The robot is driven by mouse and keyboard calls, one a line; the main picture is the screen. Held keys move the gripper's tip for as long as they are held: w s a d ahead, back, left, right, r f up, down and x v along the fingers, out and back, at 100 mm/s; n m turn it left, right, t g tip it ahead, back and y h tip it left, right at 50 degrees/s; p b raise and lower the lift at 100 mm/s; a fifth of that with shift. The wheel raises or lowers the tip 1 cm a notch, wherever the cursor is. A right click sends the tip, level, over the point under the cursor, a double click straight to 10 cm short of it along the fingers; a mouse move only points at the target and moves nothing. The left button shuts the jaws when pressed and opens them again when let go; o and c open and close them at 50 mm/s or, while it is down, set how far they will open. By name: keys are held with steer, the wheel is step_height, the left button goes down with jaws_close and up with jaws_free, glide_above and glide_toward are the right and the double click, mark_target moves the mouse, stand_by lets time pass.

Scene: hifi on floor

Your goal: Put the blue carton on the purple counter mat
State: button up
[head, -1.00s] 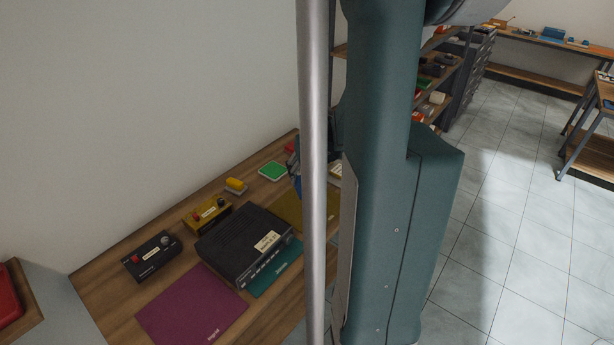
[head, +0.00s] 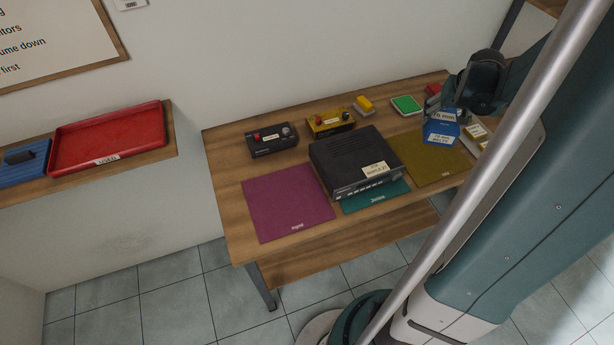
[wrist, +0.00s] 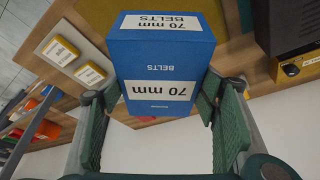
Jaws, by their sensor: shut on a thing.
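The blue carton (head: 440,129) has white "70 mm" labels. My gripper (head: 458,108) is shut on it at the right end of the bench, over or near the far edge of the olive mat (head: 428,160); I cannot tell whether it touches the bench. In the wrist view the carton (wrist: 162,62) sits between the two green fingers (wrist: 160,125). The purple counter mat (head: 288,203) lies flat and bare at the left front of the bench.
A black hi-fi unit (head: 345,155) stands between the purple and olive mats, partly on a teal mat (head: 376,195). Behind are a black box (head: 272,140), a yellow box (head: 330,122) and a green block (head: 406,105). Small labelled boxes (head: 476,132) stand right of the carton.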

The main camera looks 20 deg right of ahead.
steer(key=w+a+n+y, duration=0.1)
steer(key=w+a+n, duration=0.1)
steer(key=a, duration=0.7)
steer(key=w+a+n+y+b, duration=0.1)
steer(key=w+a+n, duration=0.1)
steer(key=a, duration=0.8)
steer(key=w+a+n+y, duration=0.1)
steer(key=w+a+n, duration=0.2)
steer(key=a, duration=0.6)
steer(key=shift+a+r+n+t, duration=0.2)
steer(key=shift+a+n+t, duration=0.1)
steer(key=a+n, duration=0.1)
steer(key=a, duration=0.3)
steer(key=s+a+n+y, duration=0.1)
steer(key=a, duration=0.4)
steer(key=a+n+b, duration=0.1)
steer(key=a, duration=0.4)
steer(key=shift+s+f+n, duration=0.1)
steer(key=shift+s+n, duration=0.3)
steer(key=s+a+n+g+y, duration=0.1)
steer(key=s+a+n, duration=0.3)
steer(key=a, duration=0.9)
steer(key=shift+s+a+f+y+b, duration=0.2)
steer(key=shift+s+y+b, duration=0.2)
steer(key=shift+s, duration=0.25)
steer(key=shift+f, duration=0.1)
glide_above(286, 197)
step_height(286, 197, down, 6)
steer(key=shift+b, duration=0.3)
steer(key=shift+f, duration=0.15)
